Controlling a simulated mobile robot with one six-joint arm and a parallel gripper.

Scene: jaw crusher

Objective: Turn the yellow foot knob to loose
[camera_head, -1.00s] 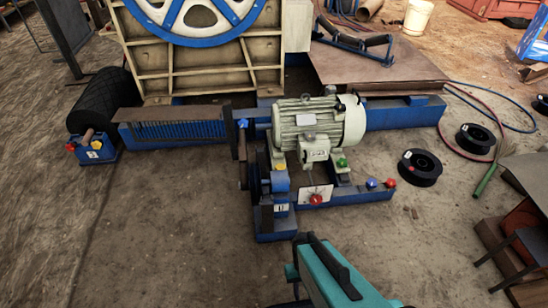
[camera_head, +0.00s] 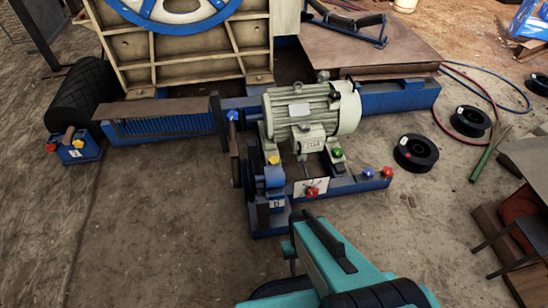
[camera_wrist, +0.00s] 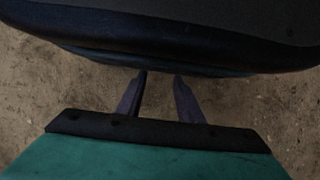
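A yellow knob (camera_head: 273,160) sits on the foot of the pale green motor (camera_head: 312,112), at its left front corner. A green knob (camera_head: 337,153) sits on the right foot, with a blue knob (camera_head: 368,172) and a red knob (camera_head: 387,172) on the blue base to its right. Another red knob (camera_head: 312,192) is on a white dial plate. In the wrist view my gripper (camera_wrist: 160,77) has two dark fingers apart, with nothing between them and bare ground beyond. The fingers do not show in the head view, where my teal arm is below the motor base.
A blue box (camera_head: 74,155) with a yellow and a red knob stands at the left. Black reels (camera_head: 416,153) lie on the ground to the right of the motor. A table and chair (camera_head: 515,240) stand at the right edge. Ground in front left is clear.

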